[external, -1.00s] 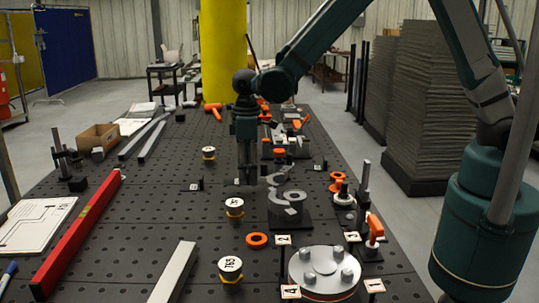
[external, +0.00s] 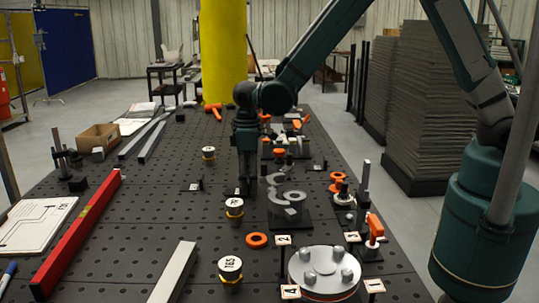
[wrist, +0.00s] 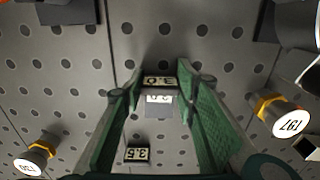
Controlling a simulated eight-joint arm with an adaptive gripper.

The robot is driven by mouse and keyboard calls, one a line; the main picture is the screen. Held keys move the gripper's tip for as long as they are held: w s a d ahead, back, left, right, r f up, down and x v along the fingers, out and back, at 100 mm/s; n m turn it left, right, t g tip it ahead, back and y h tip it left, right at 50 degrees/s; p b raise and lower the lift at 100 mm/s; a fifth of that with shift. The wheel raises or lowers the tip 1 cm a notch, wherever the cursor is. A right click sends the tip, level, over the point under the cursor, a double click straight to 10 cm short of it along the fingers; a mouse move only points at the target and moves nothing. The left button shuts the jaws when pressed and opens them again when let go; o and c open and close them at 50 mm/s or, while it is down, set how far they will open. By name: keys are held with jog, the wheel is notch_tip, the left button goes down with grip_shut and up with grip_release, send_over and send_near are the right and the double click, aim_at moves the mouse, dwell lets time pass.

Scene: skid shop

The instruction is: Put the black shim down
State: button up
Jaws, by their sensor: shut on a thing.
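My gripper (external: 247,190) points straight down, low over the dark perforated table, just left of a grey curved part on a block. In the wrist view its two green-sided fingers (wrist: 163,95) are closed on a small piece, which I take to be the black shim (wrist: 158,107). It looks grey there and has a pale "3.0" label. A dark tag marked "3.0" (wrist: 160,80) shows just beyond it, and another marked "3.5" (wrist: 137,154) lies on the table. In the external view the shim is hidden or too small to make out, and any contact with the table is unclear.
The grey curved part (external: 288,200) stands close right of my gripper. White-topped pucks (external: 235,208) (external: 230,268) stand nearer the camera. A red bar (external: 78,232) lies left, and a bolted flange (external: 323,270) sits front right. The table left of my gripper is mostly clear.

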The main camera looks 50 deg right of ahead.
jog(key=shift+f, duration=0.1)
jog(key=o, duration=0.5)
jog(key=shift+f, duration=0.1)
jog(key=shift+c, duration=0.2)
jog(key=o, duration=0.5)
jog(key=shift+c, duration=0.2)
notch_tip(320, 180, up, 12)
jog(key=shift+r, duration=0.2)
dwell(0.4)
jog(key=shift+r, duration=0.1)
